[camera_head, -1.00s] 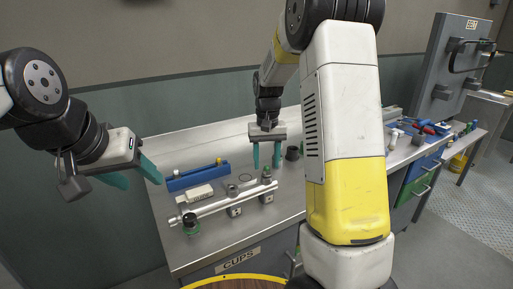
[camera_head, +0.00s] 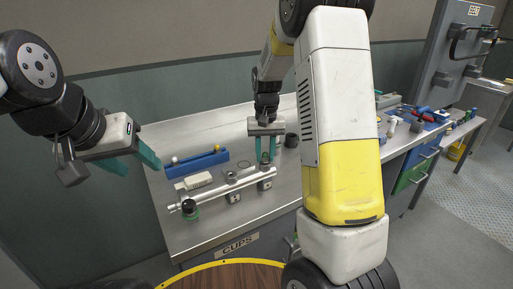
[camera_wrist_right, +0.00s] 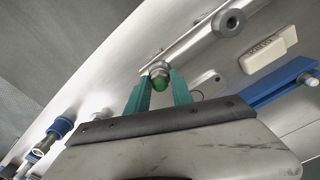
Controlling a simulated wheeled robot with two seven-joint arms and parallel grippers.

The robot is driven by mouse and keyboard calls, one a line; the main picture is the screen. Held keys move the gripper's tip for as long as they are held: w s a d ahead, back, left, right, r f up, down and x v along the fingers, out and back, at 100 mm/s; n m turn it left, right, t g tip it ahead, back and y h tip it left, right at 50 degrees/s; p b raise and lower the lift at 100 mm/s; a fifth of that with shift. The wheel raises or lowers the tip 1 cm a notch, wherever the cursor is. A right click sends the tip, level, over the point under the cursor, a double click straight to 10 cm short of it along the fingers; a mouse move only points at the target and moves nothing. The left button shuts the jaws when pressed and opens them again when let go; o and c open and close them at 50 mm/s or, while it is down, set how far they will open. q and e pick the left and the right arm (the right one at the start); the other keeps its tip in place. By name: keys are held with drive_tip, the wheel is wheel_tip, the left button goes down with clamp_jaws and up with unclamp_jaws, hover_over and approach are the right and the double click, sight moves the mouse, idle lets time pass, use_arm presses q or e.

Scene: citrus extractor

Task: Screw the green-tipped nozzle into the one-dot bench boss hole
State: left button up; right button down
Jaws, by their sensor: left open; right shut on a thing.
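The green-tipped nozzle (camera_head: 265,157) stands at the right end of a silver pipe (camera_head: 215,193) on the bench. My right gripper (camera_head: 265,154) comes down over it from above, its teal fingers closed on its sides. My left gripper (camera_head: 134,163) is open and empty, left of the bench.
A blue rack (camera_head: 197,164) with yellow and white knobs and a pale lettered block (camera_head: 198,180) lie behind the pipe. A black-and-green knob (camera_head: 190,209) is at its left end. A dark cup (camera_head: 291,140) stands behind right. The front left bench top is clear.

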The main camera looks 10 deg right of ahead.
drive_tip(key=m, duration=1.1)
drive_tip(key=shift+m, duration=0.3)
drive_tip(key=c, duration=1.3)
unclamp_jaws()
